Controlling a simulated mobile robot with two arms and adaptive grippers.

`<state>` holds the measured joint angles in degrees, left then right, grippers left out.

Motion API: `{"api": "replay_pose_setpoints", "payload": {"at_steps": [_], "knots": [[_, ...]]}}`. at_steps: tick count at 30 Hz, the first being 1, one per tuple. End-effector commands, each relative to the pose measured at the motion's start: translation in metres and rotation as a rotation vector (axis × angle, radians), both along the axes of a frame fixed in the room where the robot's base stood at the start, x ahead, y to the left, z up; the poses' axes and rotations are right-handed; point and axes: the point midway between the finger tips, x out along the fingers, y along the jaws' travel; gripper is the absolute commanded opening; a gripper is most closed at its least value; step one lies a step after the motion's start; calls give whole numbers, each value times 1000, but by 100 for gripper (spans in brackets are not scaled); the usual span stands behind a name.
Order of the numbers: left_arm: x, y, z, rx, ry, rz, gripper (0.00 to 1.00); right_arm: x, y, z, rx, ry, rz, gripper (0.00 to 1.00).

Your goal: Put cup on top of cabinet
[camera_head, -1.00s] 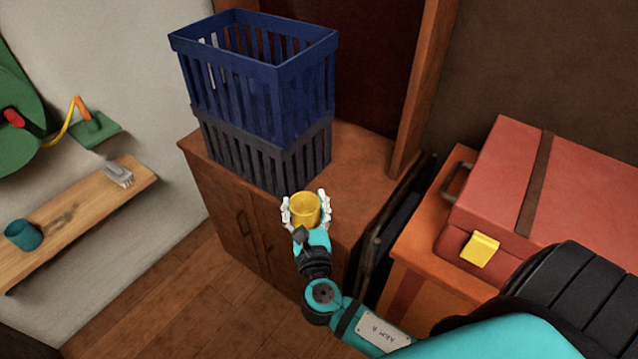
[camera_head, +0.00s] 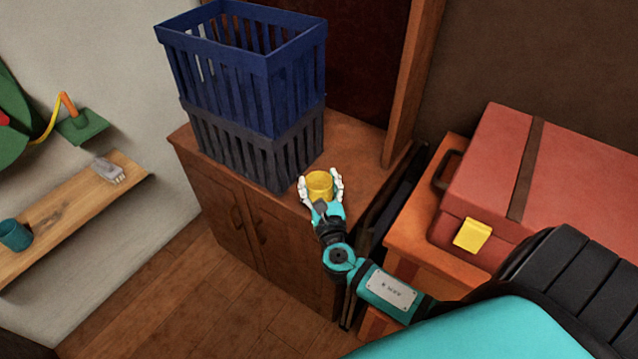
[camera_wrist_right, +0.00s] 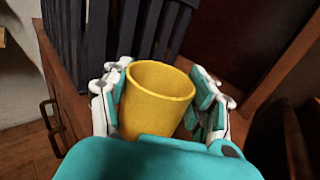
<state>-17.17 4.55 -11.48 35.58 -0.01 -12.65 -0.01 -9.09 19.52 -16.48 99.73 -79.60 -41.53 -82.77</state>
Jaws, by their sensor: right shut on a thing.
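A yellow cup (camera_head: 319,185) is upright between the fingers of my right gripper (camera_head: 321,190), which is shut on it. The cup also shows in the right wrist view (camera_wrist_right: 156,98), with a finger on each side and its open rim up. The wooden cabinet (camera_head: 354,153) has its top behind and around the gripper. The cup is at or over the front right part of that top; I cannot tell whether its base touches, since the gripper hides it. My left gripper is not in view.
Stacked blue (camera_head: 240,85) and dark grey (camera_head: 250,145) crates fill the left of the cabinet top, close to the cup. Bare top lies behind and right of the cup. A red case (camera_head: 540,185) stands at right. A shelf (camera_head: 70,215) holds a teal cup (camera_head: 14,235).

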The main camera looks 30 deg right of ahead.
Motion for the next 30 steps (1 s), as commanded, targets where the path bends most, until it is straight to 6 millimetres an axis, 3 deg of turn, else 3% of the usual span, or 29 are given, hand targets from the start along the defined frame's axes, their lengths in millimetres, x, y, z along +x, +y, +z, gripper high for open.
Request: {"api": "replay_pose_setpoints", "payload": {"at_steps": [4,5,10,20,23,30], "knots": [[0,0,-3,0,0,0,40,0,0,-4,0,0,0,27],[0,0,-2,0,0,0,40,0,0,-3,0,1,0,62],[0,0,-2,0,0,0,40,0,0,-3,0,1,0,84],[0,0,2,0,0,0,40,0,0,2,0,0,0,84],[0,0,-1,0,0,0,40,-10,5,-2,2,4,2,84],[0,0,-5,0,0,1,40,-56,24,-2,3,4,2,84]]}}
